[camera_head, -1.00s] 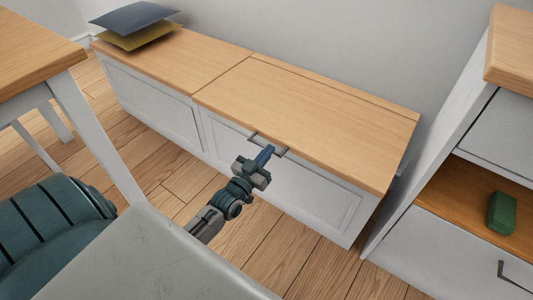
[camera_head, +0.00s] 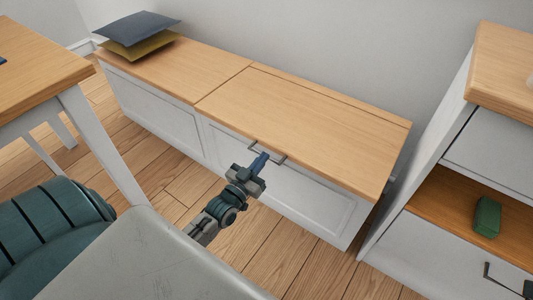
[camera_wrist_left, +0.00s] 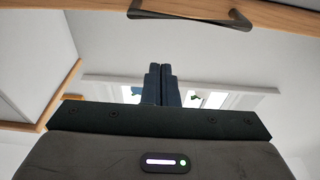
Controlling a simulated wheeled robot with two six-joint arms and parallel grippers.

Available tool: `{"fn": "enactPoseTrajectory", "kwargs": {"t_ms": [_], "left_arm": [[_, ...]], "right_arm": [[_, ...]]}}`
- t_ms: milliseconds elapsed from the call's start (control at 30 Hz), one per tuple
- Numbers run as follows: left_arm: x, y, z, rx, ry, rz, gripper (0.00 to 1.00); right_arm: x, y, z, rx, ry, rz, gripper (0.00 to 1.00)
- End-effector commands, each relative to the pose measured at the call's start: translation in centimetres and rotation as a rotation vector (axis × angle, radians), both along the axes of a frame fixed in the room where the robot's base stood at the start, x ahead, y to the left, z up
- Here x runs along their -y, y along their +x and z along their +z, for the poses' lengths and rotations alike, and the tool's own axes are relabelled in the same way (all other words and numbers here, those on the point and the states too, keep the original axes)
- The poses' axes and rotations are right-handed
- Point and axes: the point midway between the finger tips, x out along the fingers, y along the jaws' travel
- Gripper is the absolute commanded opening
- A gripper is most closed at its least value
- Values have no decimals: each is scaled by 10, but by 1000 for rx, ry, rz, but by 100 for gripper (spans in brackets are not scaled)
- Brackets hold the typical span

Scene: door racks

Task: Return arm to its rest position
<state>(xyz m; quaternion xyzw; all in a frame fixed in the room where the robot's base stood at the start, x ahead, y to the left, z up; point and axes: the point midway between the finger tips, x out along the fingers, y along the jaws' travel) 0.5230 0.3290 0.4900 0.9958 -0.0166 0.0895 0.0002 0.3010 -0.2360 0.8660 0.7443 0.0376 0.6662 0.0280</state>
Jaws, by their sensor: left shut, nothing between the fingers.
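My left gripper (camera_head: 260,161) is shut and empty, just in front of the low bench's dark bar handle (camera_head: 267,151). In the left wrist view its two blue fingers (camera_wrist_left: 160,75) are pressed together, and the handle (camera_wrist_left: 190,14) shows beyond them at the top. The fingers appear apart from the handle. My left arm (camera_head: 215,213) reaches out toward the bench. My right gripper is not in the head view as far as I can tell.
The long white bench (camera_head: 310,121) with a wooden top stands along the wall, its lid closed. Cushions (camera_head: 138,28) lie at its left end. A wooden table (camera_head: 35,60) stands at the left. A shelf unit (camera_head: 420,245) at the right holds a green block (camera_head: 487,217).

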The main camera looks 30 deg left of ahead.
Motion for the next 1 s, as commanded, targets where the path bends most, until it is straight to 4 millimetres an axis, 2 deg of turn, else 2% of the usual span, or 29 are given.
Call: {"fn": "enactPoseTrajectory", "kwargs": {"t_ms": [100, 300, 433, 633, 733, 767, 867, 967, 1000], "left_arm": [[-1, -26, -1, 0, 1, -1, 0], [-2, -55, -5, 5, 1, -1, 0], [-2, -63, -6, 7, 1, -1, 0], [-2, -65, -7, 9, 1, -1, 0], [0, -64, 1, 29, 1, -3, 0], [3, -63, 8, 47, 0, -5, 0], [15, -61, 48, 154, -4, -14, 0], [34, -66, 113, 331, -2, -29, 0], [42, -72, 142, 415, -2, -34, 0]], "right_arm": [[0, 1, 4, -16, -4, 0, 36], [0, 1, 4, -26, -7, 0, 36], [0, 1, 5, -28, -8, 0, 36], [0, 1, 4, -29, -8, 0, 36], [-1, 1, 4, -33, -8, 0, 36], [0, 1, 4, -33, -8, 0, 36], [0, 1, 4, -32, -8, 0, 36], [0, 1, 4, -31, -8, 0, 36], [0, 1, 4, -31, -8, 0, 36]]}}
